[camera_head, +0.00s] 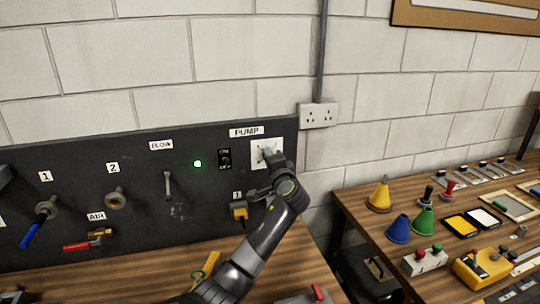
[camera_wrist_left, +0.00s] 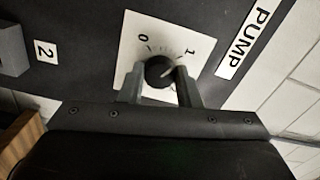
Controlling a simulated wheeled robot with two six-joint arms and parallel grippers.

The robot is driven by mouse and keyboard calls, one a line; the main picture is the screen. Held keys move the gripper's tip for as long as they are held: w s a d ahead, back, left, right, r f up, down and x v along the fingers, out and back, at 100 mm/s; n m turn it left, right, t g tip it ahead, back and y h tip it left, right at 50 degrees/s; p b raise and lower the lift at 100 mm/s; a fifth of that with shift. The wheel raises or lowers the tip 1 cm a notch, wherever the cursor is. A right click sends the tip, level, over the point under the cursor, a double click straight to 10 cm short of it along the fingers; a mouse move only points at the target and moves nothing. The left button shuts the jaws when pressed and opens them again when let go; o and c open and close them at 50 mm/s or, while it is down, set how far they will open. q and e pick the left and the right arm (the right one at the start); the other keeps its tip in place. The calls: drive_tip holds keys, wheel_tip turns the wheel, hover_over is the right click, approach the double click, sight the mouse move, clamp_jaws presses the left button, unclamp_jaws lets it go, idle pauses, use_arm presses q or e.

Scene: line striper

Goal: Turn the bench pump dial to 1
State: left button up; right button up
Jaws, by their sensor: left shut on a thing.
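The pump dial is a round black knob (camera_wrist_left: 159,72) on a white plate (camera_wrist_left: 165,30) marked 0 and 1, seen in the left wrist view. A pale line on the knob slants towards the 1. My left gripper (camera_wrist_left: 160,78) has one finger on each side of the knob and is shut on it. In the head view my left gripper (camera_head: 268,155) reaches the plate (camera_head: 257,145) under the PUMP label (camera_head: 246,131) and hides most of the knob. My right gripper is not in view.
Left of the plate on the dark panel (camera_head: 130,160) are a black switch (camera_head: 225,158), a lit green lamp (camera_head: 197,164) and a flow lever (camera_head: 168,185). A yellow plug (camera_head: 239,210) sits below. A second bench with cones (camera_head: 379,195) and boxes stands at the right.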

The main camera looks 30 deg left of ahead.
use_arm(q)
drive_tip(key=shift+m+p, duration=0.6)
drive_tip(key=shift+m, duration=0.5)
drive_tip(key=o, duration=1)
drive_tip(key=b+v, duration=0.5)
drive_tip(key=v, duration=1.2)
drive_tip(key=shift+s+d+b, duration=0.2)
drive_tip(key=shift+b, duration=0.1)
